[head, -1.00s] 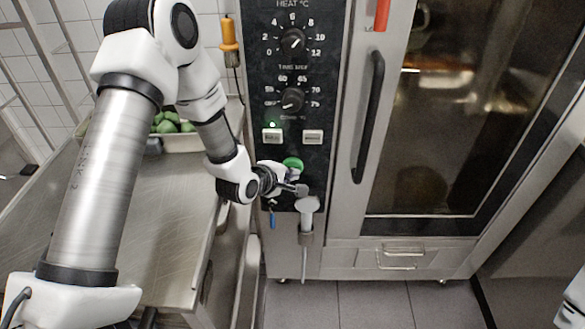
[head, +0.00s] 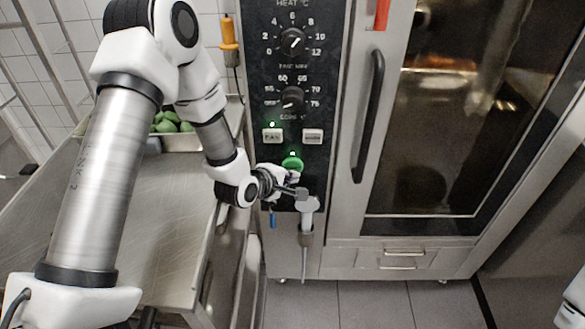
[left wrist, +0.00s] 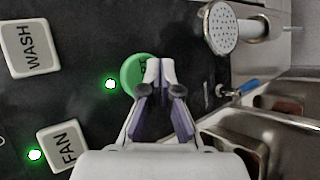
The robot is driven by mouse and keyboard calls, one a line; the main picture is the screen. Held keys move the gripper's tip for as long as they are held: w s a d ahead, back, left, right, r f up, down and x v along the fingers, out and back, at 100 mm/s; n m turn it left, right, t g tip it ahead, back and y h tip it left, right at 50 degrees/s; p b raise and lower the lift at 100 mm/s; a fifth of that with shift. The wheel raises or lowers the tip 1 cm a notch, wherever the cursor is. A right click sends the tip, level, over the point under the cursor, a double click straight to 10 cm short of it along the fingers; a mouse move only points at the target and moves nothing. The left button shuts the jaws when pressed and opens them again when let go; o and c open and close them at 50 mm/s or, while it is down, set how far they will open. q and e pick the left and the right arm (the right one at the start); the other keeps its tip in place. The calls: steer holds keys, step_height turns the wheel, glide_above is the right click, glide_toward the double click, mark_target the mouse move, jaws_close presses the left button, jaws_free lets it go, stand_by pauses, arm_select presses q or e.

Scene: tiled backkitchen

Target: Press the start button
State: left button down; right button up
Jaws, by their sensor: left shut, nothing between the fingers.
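The round green start button (head: 292,164) is on the black control panel, below the FAN and WASH buttons. A small green lamp (head: 292,154) just above it is lit. In the left wrist view the button (left wrist: 131,76) is partly hidden behind my fingers, and its lamp (left wrist: 110,84) glows beside it. My left gripper (head: 301,193) is shut and empty, with its tips in front of the panel just below the button in the head view. In the wrist view its fingertips (left wrist: 159,68) overlap the button's edge; I cannot tell whether they touch it. My right gripper is out of view.
A spray head (head: 307,205) hangs right beside my left fingertips. The FAN button (head: 272,135) has a lit lamp; the WASH button (head: 312,136) is next to it. The oven door handle (head: 368,115) stands to the right. A steel counter (head: 150,220) lies to the left.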

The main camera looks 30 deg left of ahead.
arm_select(q)
steer(key=shift+s, duration=0.1)
steer(key=s, duration=0.1)
steer(key=s+d, duration=0.1)
steer(key=s, duration=0.1)
steer(key=s+d+b, duration=0.1)
steer(key=shift+s+d, duration=0.1)
steer(key=shift+s, duration=0.15)
stand_by(0.3)
stand_by(0.7)
